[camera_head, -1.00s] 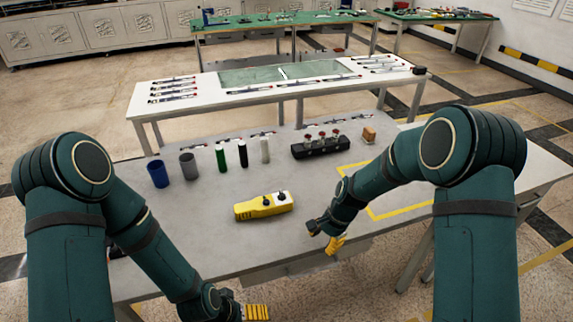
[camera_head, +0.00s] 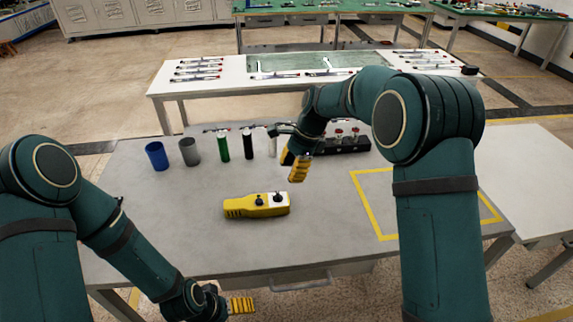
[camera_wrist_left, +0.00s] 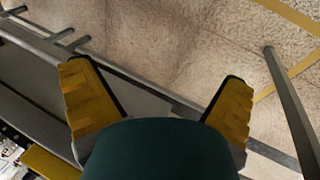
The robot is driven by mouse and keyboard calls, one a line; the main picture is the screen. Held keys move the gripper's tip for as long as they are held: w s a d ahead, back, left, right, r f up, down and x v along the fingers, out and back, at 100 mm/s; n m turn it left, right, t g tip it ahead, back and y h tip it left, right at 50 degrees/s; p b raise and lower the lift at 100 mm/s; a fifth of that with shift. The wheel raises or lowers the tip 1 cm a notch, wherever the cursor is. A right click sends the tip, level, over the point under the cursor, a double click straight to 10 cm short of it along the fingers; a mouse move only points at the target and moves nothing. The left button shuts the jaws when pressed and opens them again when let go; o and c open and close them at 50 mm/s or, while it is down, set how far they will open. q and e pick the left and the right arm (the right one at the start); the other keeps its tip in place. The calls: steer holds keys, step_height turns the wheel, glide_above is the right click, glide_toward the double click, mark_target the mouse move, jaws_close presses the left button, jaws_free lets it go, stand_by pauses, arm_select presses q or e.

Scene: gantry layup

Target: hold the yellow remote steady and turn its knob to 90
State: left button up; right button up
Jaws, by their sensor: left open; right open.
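The yellow remote (camera_head: 240,207) lies flat on the grey table (camera_head: 185,235). Two dark controls stand on its top; the right one, a black knob (camera_head: 278,196), sits on a white panel. Which number the knob points to is too small to read. My right gripper (camera_head: 297,168) is open and empty, above the table behind and to the right of the remote, apart from it. My left gripper (camera_head: 243,306) is low at the table's front edge, in front of the remote. In the left wrist view its yellow fingers (camera_wrist_left: 160,100) are wide apart with nothing between them.
A blue cup (camera_head: 156,156), a grey cup (camera_head: 190,152) and several bottles stand along the back. A black rack (camera_head: 345,146) is partly behind my right arm. A yellow taped outline (camera_head: 372,210) marks the right side. The table around the remote is clear.

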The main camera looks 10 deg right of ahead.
mark_target(255, 202)
arm_select(q)
steer(key=d+r+m+g+h, duration=0.1)
steer(key=d+r+m+g, duration=0.4)
steer(key=m, duration=0.9)
steer(key=d+r+m+g+h, duration=0.1)
steer(key=d+r+m+g, duration=0.45)
steer(key=m, duration=0.85)
steer(key=w+r+n+t, duration=0.1)
steer(key=w, duration=0.3)
steer(key=w+r+n+t, duration=0.1)
steer(key=w+r+t, duration=0.1)
steer(key=w, duration=0.3)
steer(key=w+a+r+n+t, duration=0.1)
steer(key=w+r+t, duration=0.1)
steer(key=w, duration=0.2)
steer(key=shift+w+y, duration=0.15)
steer(key=shift+y, duration=0.15)
steer(key=w+a+r+n+t, duration=0.2)
steer(key=w+a+r+n, duration=0.15)
steer(key=w, duration=0.35)
steer(key=w+a+r+n+t, duration=0.2)
steer(key=w+r, duration=0.2)
steer(key=w, duration=0.2)
steer(key=shift+y, duration=0.3)
steer(key=x, duration=1.3)
